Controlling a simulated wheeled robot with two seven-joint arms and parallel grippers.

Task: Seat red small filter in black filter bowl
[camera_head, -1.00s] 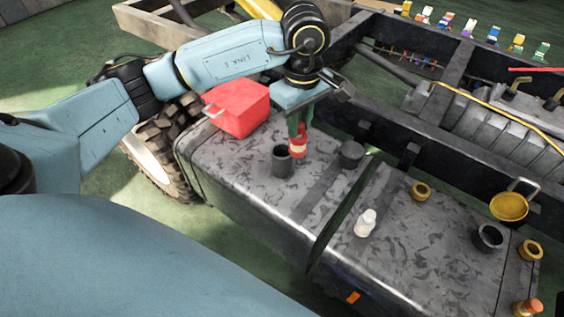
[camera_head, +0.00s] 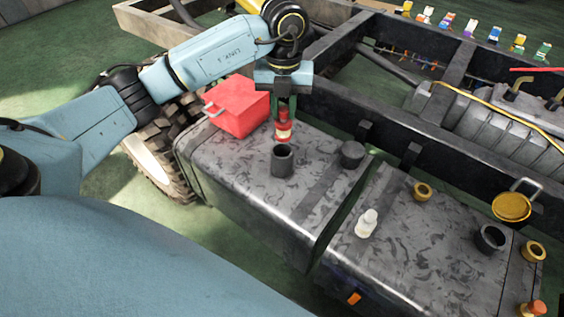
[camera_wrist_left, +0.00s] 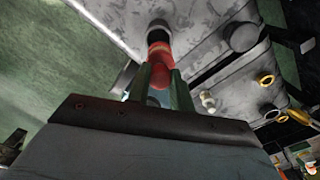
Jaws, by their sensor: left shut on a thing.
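The red small filter (camera_head: 284,132), with a pale band, is held by my left gripper (camera_head: 285,112). My left gripper is shut on it; the filter also shows between the fingers in the left wrist view (camera_wrist_left: 159,62). The black filter bowl (camera_head: 282,162) stands upright on the grey tank. The filter hangs upright just above the bowl's opening in the head view. In the left wrist view the filter's far end overlaps the dark bowl (camera_wrist_left: 158,27), so I cannot tell whether they touch. My right gripper is not in view.
A red box (camera_head: 240,107) with a handle sits left of the bowl. A black cap (camera_head: 352,154) stands to the right. A white filter (camera_head: 367,223), brass rings (camera_head: 421,191), a dark ring (camera_head: 489,238) and a yellow lid (camera_head: 511,207) are on the right tank.

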